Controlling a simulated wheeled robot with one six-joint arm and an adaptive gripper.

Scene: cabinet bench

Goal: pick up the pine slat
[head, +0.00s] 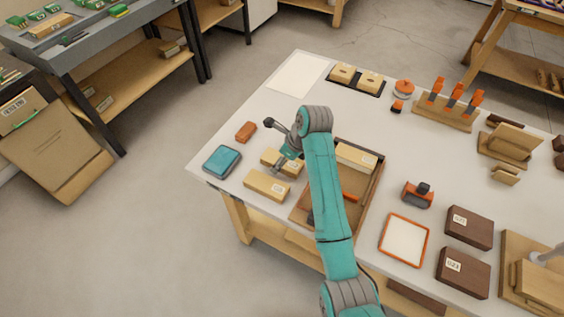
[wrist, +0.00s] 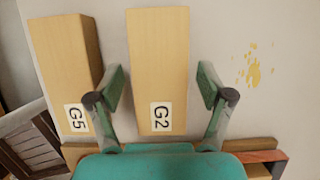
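Several pale wooden slats are in view, and I cannot tell which one the task calls the pine slat. The slat labelled G2 (wrist: 157,60) lies between the fingers of my gripper (wrist: 160,84) in the wrist view. My gripper is open, one finger on each side of G2, with a gap at both sides. The slat labelled G5 (wrist: 65,60) lies to its left, outside the left finger. In the head view my gripper (head: 281,166) is over one slat (head: 270,157), partly hiding it. Another slat (head: 266,186) lies in front of it.
A wooden tray (head: 372,190) stands right of the slats, holding another pale block (head: 356,156). My arm hides part of the tray. A teal box (head: 222,161) and a brown-orange block (head: 246,131) lie to the left. Yellow spots (wrist: 253,65) mark the bench beside G2.

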